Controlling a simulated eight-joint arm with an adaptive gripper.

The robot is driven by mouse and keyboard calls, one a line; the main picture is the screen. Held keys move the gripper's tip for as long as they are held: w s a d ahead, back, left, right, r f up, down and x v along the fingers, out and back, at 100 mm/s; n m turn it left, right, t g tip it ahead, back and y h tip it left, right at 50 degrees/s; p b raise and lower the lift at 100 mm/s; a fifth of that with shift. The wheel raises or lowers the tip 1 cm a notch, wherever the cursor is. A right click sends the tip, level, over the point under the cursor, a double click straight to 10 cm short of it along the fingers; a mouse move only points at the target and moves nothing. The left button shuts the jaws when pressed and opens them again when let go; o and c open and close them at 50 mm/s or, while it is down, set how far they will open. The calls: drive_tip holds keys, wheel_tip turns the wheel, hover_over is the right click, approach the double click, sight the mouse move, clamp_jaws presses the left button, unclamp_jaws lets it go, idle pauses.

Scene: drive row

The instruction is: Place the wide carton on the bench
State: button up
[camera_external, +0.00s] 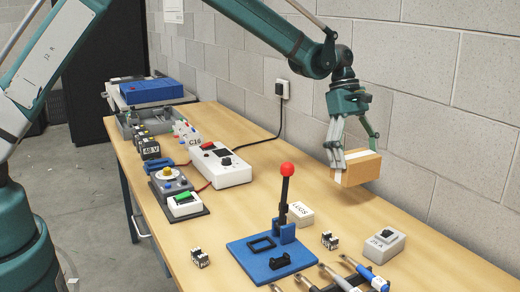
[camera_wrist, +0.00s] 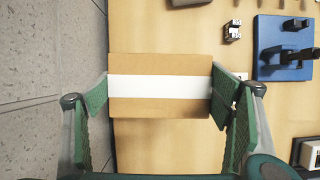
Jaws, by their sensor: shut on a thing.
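The wide carton (camera_external: 360,169) is a tan box with a white band across it. My gripper (camera_external: 357,160) is shut on the carton, with a finger at each end of it. In the wrist view the carton (camera_wrist: 160,64) lies between the green finger pads of my gripper (camera_wrist: 160,98). The carton appears held above the wooden bench (camera_external: 405,245), near the wall side. I cannot tell the exact gap beneath it.
A blue fixture with a red-knobbed lever (camera_external: 287,170) stands left of the carton. A small white LUGS box (camera_external: 299,213) and a grey 25 A box (camera_external: 384,246) are nearby. Tools (camera_external: 340,278) lie at the front. The block wall (camera_external: 450,110) is close behind.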

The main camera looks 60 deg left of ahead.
drive_tip(key=s+a+n+t, duration=0.1)
drive_tip(key=s+a+n, duration=0.1)
drive_tip(key=a, duration=2.1)
drive_tip(key=s+a+n, duration=0.2)
drive_tip(key=s+a, duration=0.2)
drive_tip(key=a, duration=2)
drive_tip(key=shift+s+a+r+n+t, duration=0.15)
drive_tip(key=shift+a+n+t, duration=0.05)
drive_tip(key=shift+n+t, duration=0.2)
wheel_tip(320, 180, down, 6)
drive_tip(key=shift+f, duration=2)
drive_tip(key=shift+f, duration=0.15)
drive_tip(key=o, duration=1.1)
